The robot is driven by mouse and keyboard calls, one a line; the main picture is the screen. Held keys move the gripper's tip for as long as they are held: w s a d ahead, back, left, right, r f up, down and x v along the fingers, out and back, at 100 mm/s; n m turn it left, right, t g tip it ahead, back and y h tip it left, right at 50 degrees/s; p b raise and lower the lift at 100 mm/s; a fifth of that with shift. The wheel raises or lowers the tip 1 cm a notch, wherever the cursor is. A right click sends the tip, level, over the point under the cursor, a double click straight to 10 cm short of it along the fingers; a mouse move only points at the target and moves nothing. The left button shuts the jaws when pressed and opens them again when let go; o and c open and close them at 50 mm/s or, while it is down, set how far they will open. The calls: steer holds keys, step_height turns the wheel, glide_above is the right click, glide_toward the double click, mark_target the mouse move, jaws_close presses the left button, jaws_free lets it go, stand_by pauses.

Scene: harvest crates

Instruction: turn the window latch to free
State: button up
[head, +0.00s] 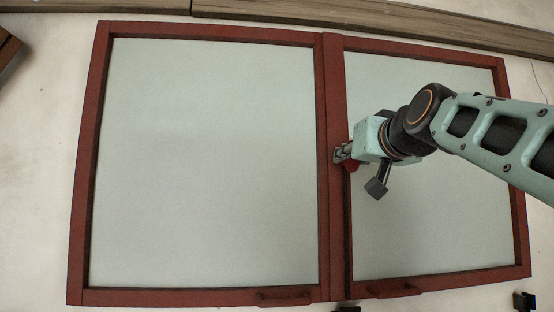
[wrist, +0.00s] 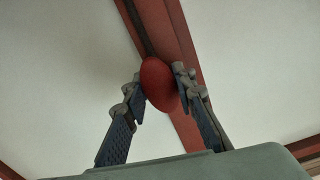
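The window latch is a red, rounded handle (wrist: 158,83) on the red middle bar between the two panes. In the head view a small red part of the latch (head: 351,166) shows beside the bar, partly hidden by my gripper. My gripper (head: 343,153) reaches the bar from the right. In the wrist view its two dark fingertips (wrist: 158,82) stand on either side of the latch handle, very near its edges. I cannot tell whether they press on it. The latch's base and pivot are hidden.
The red window frame (head: 325,200) holds two pale panes. My arm crosses the right pane. Two small red handles (head: 284,297) (head: 394,290) sit on the bottom rail. Wooden beams (head: 380,30) run along the top. The left pane is clear.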

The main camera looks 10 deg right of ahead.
steer(key=o, duration=0.5)
steer(key=shift+c, duration=0.2)
steer(key=shift+s, duration=0.15)
steer(key=s, duration=1.1)
steer(key=shift+s, duration=0.4)
steer(key=s+a+f+n+g+y, duration=0.1)
steer(key=a+f+g, duration=0.25)
steer(key=f, duration=1.05)
steer(key=a+f+g, duration=0.3)
steer(key=a+f, duration=0.2)
steer(key=f, duration=0.9)
steer(key=s+a+f+g, duration=0.1)
steer(key=s+f+g, duration=0.3)
steer(key=f, duration=0.7)
steer(key=s+a+f+g, duration=0.1)
steer(key=s+a+f, duration=0.1)
steer(key=s+f, duration=0.75)
step_height(320, 180, up, 19)
steer(key=w+h+p, duration=0.1)
steer(key=p, duration=2.1)
steer(key=shift+w+d+g+p, duration=0.25)
steer(key=shift+w+g+p, duration=0.1)
steer(key=shift+g+p, duration=0.1)
